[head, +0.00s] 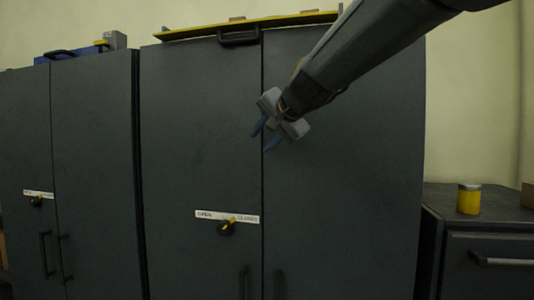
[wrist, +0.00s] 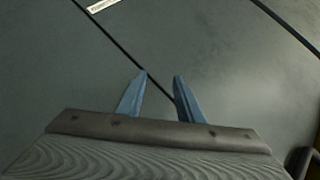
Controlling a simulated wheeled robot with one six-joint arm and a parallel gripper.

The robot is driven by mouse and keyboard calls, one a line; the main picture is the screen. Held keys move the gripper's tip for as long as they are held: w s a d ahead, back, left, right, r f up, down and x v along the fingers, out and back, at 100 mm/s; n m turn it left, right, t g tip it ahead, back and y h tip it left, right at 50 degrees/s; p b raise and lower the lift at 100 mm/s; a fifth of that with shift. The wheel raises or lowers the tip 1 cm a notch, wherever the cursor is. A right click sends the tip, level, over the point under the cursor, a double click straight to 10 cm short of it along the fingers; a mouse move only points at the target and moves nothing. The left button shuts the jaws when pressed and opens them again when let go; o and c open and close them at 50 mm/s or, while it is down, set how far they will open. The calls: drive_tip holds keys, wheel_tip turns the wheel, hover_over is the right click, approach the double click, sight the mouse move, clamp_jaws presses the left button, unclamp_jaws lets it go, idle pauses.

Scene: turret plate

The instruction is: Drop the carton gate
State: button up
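I cannot make out anything that is clearly a carton gate. A dark grey two-door cabinet (head: 200,130) fills the middle of the head view. On its left door is a white label plate (head: 245,217), which seems to read open and closed, with a black and yellow knob (head: 227,228) below it. My gripper (head: 262,141) is in front of the cabinet near the door seam, above and right of the knob. Its blue fingers are apart and empty in the wrist view (wrist: 160,80). A label plate (wrist: 102,5) shows at that view's top edge.
A yellow board (head: 290,22) with a black handle (head: 239,37) lies on the cabinet top. A second cabinet (head: 85,130) with its own knob (head: 37,201) stands left. A low drawer unit (head: 480,220) at right bears a yellow can (head: 469,200). Door handles (head: 244,282) sit low.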

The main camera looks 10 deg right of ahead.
drive_tip(key=shift+s+d+f+g, duration=0.1)
drive_tip(key=shift+s+f+g, duration=0.05)
drive_tip(key=shift+f, duration=0.45)
drive_tip(key=shift+s+d+f+g, duration=0.1)
drive_tip(key=shift+s+d+f, duration=0.1)
drive_tip(key=shift+f, duration=0.4)
drive_tip(key=shift+s+d+f+g, duration=0.1)
drive_tip(key=shift+s+f+g, duration=0.05)
drive_tip(key=shift+f, duration=0.45)
drive_tip(key=s+d+f+n+g+h, duration=0.15)
drive_tip(key=s+f, duration=0.25)
drive_tip(key=f, duration=0.4)
drive_tip(key=s+d+f+n+g, duration=0.1)
drive_tip(key=s+d+f+g, duration=0.15)
drive_tip(key=f, duration=0.65)
drive_tip(key=s+d+f+n+g+h, duration=0.15)
drive_tip(key=s+f, duration=0.25)
drive_tip(key=f, duration=0.4)
drive_tip(key=s+d+f+n+g, duration=0.2)
drive_tip(key=s+d+f, duration=0.1)
drive_tip(key=s+f, duration=0.5)
drive_tip(key=s+d+f+n+g+h, duration=0.1)
drive_tip(key=s+d+f+g, duration=0.1)
drive_tip(key=s+f, duration=0.7)
drive_tip(key=s+d, duration=0.1)
drive_tip(key=s, duration=0.2)
drive_tip(key=shift+s+d+f+n+g, duration=0.15)
drive_tip(key=shift+s+f+n+g, duration=0.15)
drive_tip(key=shift+n+g, duration=0.1)
drive_tip(key=shift+r, duration=0.1)
